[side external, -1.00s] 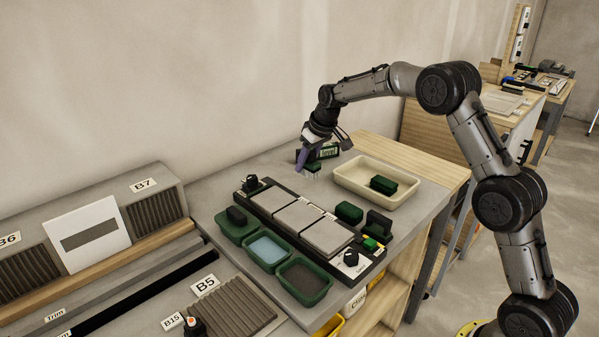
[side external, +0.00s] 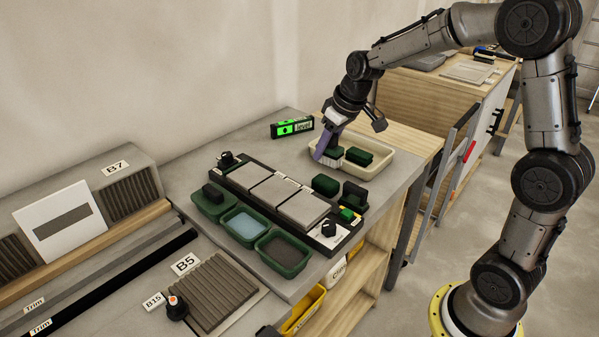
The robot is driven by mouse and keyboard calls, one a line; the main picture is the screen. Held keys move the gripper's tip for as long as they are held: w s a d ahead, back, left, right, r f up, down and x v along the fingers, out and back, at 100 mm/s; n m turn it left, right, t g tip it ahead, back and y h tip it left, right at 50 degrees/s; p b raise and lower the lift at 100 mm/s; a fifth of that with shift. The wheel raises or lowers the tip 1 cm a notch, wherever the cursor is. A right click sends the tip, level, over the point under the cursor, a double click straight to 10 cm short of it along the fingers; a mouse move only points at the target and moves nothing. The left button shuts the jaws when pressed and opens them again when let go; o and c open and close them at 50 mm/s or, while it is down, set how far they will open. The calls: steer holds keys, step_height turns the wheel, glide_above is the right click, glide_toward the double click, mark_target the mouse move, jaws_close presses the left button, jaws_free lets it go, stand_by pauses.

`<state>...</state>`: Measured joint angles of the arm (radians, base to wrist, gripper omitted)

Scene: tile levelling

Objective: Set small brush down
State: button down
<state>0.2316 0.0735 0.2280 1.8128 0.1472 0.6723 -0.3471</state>
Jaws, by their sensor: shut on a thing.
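My gripper (side external: 335,138) points down over the left end of the cream tray (side external: 398,163) and is shut on the small brush (side external: 330,155). The brush has a dark green body and pale bristles facing down. A purple part of the gripper covers some of it. The bristles are at the tray's left end; I cannot tell whether they touch the tray floor. A second dark green block (side external: 358,156) lies in the tray, just right of the brush.
Left of the tray is a black frame with grey tiles (side external: 276,192), with green tubs (side external: 283,254) in front. Green blocks (side external: 325,185) sit between frame and tray.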

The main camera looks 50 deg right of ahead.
steer(key=shift+s+r, duration=0.2)
steer(key=shift+s, duration=0.3)
steer(key=shift+s+r, duration=0.2)
steer(key=shift+s, duration=0.25)
steer(key=w+d+f, duration=0.1)
steer(key=w+f, duration=0.2)
steer(key=w, duration=0.1)
steer(key=w+d+f, duration=0.1)
steer(key=w+f, duration=0.2)
steer(key=w, duration=0.2)
steer(key=w+f, duration=0.3)
steer(key=w, duration=0.1)
steer(key=shift+w+d, duration=0.15)
steer(key=shift+d, duration=0.25)
steer(key=shift+w+f, duration=0.15)
steer(key=shift+f, duration=1.65)
steer(key=shift+f, duration=0.15)
steer(key=shift+c, duration=2.2)
jaws_free()
